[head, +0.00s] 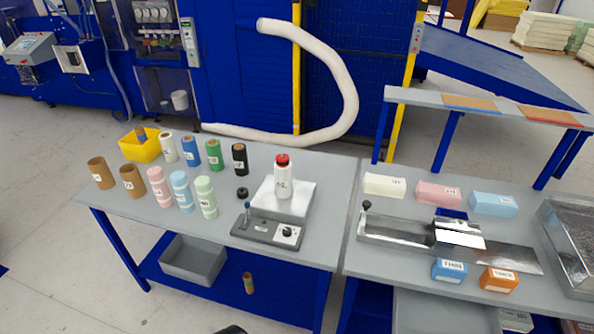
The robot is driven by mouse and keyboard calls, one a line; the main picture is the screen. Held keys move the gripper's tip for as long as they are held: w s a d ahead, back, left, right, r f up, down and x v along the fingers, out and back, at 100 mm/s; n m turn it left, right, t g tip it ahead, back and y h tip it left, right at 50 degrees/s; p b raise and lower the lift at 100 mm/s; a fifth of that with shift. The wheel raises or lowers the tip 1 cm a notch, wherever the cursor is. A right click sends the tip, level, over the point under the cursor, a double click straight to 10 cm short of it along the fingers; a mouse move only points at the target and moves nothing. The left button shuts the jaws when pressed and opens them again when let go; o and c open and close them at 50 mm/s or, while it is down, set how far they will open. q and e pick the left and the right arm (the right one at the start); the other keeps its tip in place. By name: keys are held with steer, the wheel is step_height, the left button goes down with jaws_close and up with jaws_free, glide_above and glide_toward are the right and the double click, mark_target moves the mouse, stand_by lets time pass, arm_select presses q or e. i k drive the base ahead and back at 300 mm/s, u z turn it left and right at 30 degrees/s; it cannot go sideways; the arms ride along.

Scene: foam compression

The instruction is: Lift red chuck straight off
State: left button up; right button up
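The red chuck (282,159) shows as a small red cap on top of a white upright cylinder (283,181) with a dark printed label. The cylinder stands on a white block-shaped platform (302,203) on the left table. The red piece appears seated on the cylinder's top, with no visible gap. A grey control base (255,229) with a small lever and a white dial panel (288,235) sits in front of the platform.
Several labelled rolls, including a black one (240,159), stand left of the platform, with a yellow bin (140,145) behind. A black ring (242,193) lies close by. The right table holds foam blocks (437,193) and a metal fixture (400,228). The left table's front-left (150,218) is bare.

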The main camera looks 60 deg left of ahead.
mark_target(280, 162)
steer(key=u, duration=2)
steer(key=k, duration=0.5)
steer(key=u, duration=1)
steer(key=i, duration=0.7)
steer(key=u, duration=0.45)
steer(key=i, duration=0.75)
steer(key=z, duration=0.15)
